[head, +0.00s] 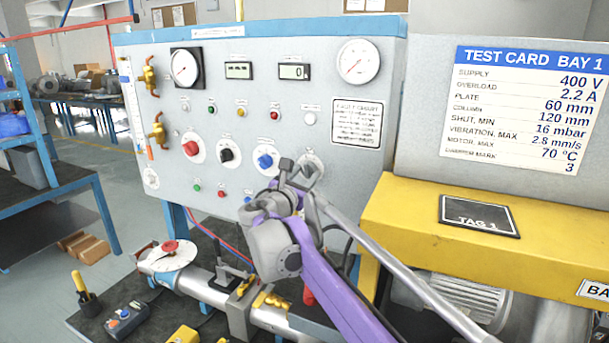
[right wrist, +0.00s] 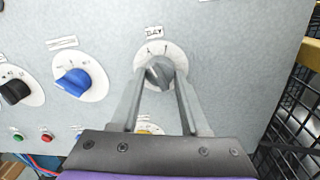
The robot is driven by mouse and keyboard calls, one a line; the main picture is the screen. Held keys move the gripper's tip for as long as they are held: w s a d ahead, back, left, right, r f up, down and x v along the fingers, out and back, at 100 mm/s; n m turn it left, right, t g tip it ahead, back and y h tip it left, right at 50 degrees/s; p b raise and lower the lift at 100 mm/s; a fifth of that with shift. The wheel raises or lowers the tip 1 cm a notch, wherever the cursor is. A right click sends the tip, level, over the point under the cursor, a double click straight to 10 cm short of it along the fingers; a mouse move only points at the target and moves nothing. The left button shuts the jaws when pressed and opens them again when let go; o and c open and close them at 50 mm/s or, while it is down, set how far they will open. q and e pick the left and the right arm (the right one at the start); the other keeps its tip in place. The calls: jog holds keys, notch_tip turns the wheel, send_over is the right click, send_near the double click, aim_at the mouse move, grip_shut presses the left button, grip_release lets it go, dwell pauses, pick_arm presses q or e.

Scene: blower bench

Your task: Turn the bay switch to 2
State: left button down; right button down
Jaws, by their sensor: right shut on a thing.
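The bay switch is a grey knob (right wrist: 159,72) on a round white dial under a label reading BAY, in the right wrist view. In the head view its dial (head: 315,159) is at the right end of the row of knobs, mostly hidden by my gripper. My right gripper (right wrist: 158,84) reaches the panel, with one finger on each side of the grey knob, shut on it. It also shows in the head view (head: 299,170). The dial has small marks above the knob, too small to read, and I cannot tell which one the knob points to. My left gripper is not in view.
A blue knob (right wrist: 76,82) and a black knob (right wrist: 14,92) sit left of the bay switch. The grey panel (head: 270,75) also carries gauges, displays and small buttons. A yellow frame (head: 400,215) with a test card (head: 530,105) stands close on the right.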

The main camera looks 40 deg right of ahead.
jog(key=m+p, duration=0.1)
jog(key=m, duration=0.1)
jog(key=m+p, duration=0.2)
jog(key=m, duration=0.1)
jog(key=shift+w+r, duration=0.1)
jog(key=shift+r, duration=0.1)
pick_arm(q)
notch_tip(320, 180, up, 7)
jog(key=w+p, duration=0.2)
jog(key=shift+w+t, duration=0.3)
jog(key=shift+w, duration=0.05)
pick_arm(e)
jog(key=shift+f+m+h, duration=0.1)
jog(key=shift+m+h, duration=0.3)
jog(key=shift+m, duration=1.6)
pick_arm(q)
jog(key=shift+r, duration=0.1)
pick_arm(e)
jog(key=shift+c, duration=2)
grip_release()
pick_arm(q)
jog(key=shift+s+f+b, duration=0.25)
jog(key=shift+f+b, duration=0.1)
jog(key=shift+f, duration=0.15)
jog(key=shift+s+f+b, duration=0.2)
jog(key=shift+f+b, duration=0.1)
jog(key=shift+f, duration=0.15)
pick_arm(e)
jog(key=v, duration=1.1)
